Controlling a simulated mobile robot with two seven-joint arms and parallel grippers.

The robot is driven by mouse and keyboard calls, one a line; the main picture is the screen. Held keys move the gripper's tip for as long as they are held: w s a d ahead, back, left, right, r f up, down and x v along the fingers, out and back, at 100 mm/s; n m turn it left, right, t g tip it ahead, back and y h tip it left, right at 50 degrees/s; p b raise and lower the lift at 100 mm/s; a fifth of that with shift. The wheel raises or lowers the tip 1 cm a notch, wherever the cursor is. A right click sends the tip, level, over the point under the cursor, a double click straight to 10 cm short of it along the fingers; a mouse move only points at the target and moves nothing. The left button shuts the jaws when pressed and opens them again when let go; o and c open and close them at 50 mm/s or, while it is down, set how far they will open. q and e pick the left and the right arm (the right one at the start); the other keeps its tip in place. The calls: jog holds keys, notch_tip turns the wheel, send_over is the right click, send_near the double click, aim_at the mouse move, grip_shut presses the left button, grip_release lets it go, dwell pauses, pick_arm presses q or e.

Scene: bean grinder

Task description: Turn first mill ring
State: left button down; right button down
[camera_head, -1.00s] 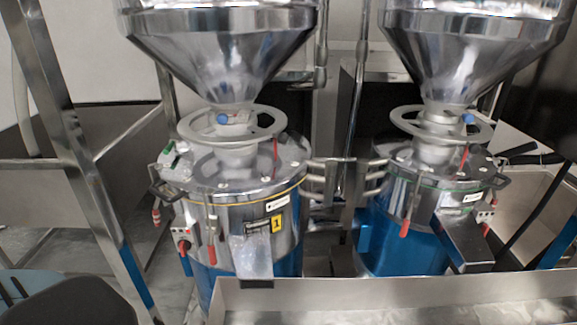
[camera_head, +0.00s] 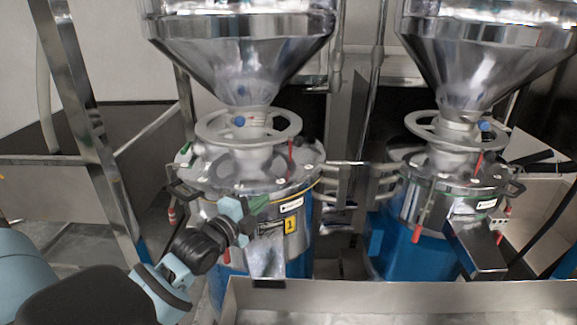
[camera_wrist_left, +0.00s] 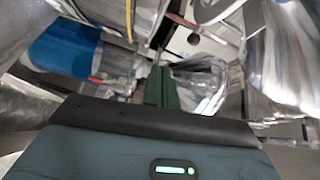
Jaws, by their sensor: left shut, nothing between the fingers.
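The first mill (camera_head: 270,215), with a yellow label reading 1, stands left of centre in the head view. Its grey ring (camera_head: 212,133) lies flat around the neck under the steel hopper (camera_head: 240,65). A blue knob (camera_head: 239,121) sits at the neck by the ring. My left gripper (camera_head: 259,204) is in front of the mill's upper body, below the ring and apart from it. Its green fingers (camera_wrist_left: 161,87) are shut and empty in the left wrist view, which is tilted. My right gripper is not in view.
A second mill (camera_head: 415,245) with its own ring (camera_head: 416,122) stands to the right. Red-handled clamps (camera_head: 422,224) stick out from the mills. A metal trough (camera_head: 400,297) runs along the front. A steel frame post (camera_head: 90,120) rises at the left.

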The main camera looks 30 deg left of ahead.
pick_arm(q)
notch_tip(320, 180, up, 5)
jog(key=w+a+m+t, duration=0.1)
jog(key=a+m+t, duration=0.1)
send_near(295, 144)
jog(key=w, duration=0.2)
jog(key=w+r+p, duration=0.1)
jog(key=w, duration=0.2)
jog(key=shift+d+r, duration=0.1)
jog(key=shift+w, duration=0.85)
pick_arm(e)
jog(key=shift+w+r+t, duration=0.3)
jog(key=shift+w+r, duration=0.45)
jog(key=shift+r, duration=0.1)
